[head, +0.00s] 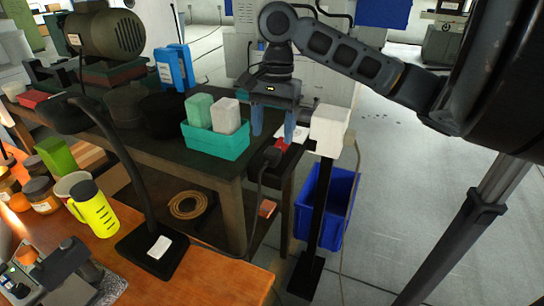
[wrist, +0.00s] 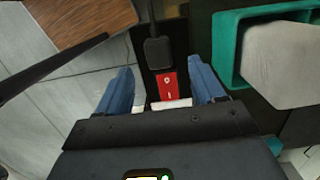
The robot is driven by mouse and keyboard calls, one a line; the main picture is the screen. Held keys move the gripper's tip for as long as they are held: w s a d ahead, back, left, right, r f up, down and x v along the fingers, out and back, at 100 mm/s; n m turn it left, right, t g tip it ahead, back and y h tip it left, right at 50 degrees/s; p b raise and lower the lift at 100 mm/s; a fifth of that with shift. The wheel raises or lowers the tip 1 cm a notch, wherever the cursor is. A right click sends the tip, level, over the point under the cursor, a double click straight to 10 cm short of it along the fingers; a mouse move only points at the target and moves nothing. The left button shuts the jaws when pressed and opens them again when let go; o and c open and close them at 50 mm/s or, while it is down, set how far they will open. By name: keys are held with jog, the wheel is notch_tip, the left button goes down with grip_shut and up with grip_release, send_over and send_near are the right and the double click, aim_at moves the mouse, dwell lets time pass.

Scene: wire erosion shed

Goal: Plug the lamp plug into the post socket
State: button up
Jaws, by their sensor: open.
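The black lamp plug (wrist: 158,52) shows between my open fingers in the wrist view, its cord running up and away. In the head view the plug (head: 272,156) is at the dark bench's right end, below my gripper (head: 273,124). My gripper is open, its blue fingers pointing down, with nothing held. Whether the plug sits in something or just lies there, I cannot tell. The black lamp (head: 128,180) stands on the orange bench. The post socket (head: 330,130) is a white box on a black post, right of my gripper; its opening is not visible.
A red switch piece (wrist: 168,85) lies beside the plug. A teal tray (head: 215,143) with two blocks stands close left of my gripper. A blue bin (head: 328,205) is behind the post. A yellow bottle (head: 95,210) stands on the orange bench. Floor at right is clear.

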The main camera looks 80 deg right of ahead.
aim_at(272, 150)
jog(key=shift+a+f, duration=0.2)
jog(key=shift+f, duration=1.1)
jog(key=shift+a+f, duration=0.15)
jog(key=shift+f, duration=1.1)
jog(key=shift+c, duration=0.2)
jog(key=c, duration=1)
